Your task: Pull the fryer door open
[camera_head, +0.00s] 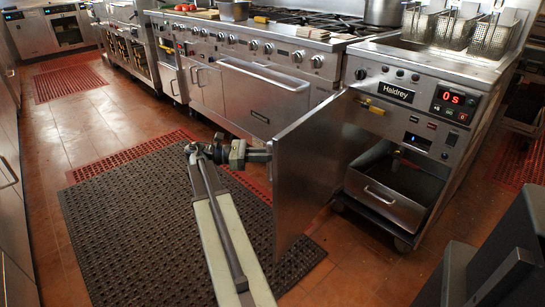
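The fryer (405,130) stands at the right, with a "Haldrey" label, a red lit display and wire baskets on top. Its steel door (308,165) stands open, swung out toward me and to the left, hinged at the fryer's left side. The lower compartment shows, with a steel drawer (384,202) at its bottom. My gripper (262,154) is at the left side of the door, close to its outer face. The door hides part of it, so I cannot tell whether it touches or holds the door. The door handle is not visible.
A steel range (265,85) with burners and pots stands behind, left of the fryer. A black perforated mat (130,215) lies on the tiled floor under my arm. A dark grey box-like object (505,250) is at the lower right.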

